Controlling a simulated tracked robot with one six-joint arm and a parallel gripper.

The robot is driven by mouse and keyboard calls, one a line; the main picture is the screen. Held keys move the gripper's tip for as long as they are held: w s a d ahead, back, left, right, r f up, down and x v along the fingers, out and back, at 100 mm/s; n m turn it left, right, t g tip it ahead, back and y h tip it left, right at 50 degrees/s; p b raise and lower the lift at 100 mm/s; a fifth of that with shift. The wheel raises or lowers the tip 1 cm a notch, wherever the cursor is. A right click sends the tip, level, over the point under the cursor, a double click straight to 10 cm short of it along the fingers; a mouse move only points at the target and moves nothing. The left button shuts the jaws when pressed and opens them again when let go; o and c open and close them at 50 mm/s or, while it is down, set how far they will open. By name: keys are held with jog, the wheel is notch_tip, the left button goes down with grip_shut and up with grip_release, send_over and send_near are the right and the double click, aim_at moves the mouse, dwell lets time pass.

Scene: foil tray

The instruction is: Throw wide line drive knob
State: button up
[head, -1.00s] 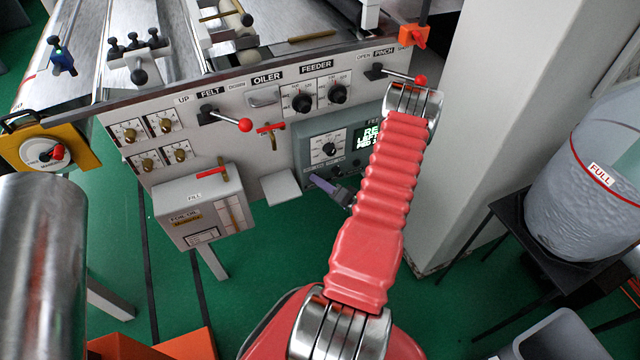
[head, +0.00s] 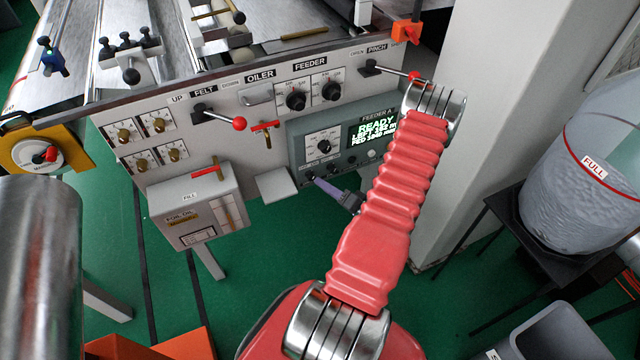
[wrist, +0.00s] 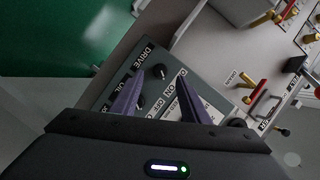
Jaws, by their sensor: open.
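The grey feeder control panel (head: 296,160) has a lit READY display (head: 372,131), a large dial (head: 323,146) and a row of small controls along its lower part. In the wrist view the panel (wrist: 183,68) carries a DRIVE label (wrist: 146,60) beside a dark round knob (wrist: 160,72). A second dark knob (wrist: 140,102) sits near ON and OFF markings. My gripper (head: 321,183) is at the panel's lower edge, its purple fingers open and empty. In the wrist view my gripper (wrist: 160,74) has its fingertips on either side of the DRIVE knob; contact cannot be told.
Left of the panel are a small shelf (head: 276,187), a red-handled valve (head: 265,128) and the red-ball FELT lever (head: 239,123). A PINCH lever (head: 413,76) is above my arm.

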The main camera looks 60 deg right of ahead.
jog(key=v, duration=0.8)
jog(key=shift+s, duration=0.2)
dwell(0.6)
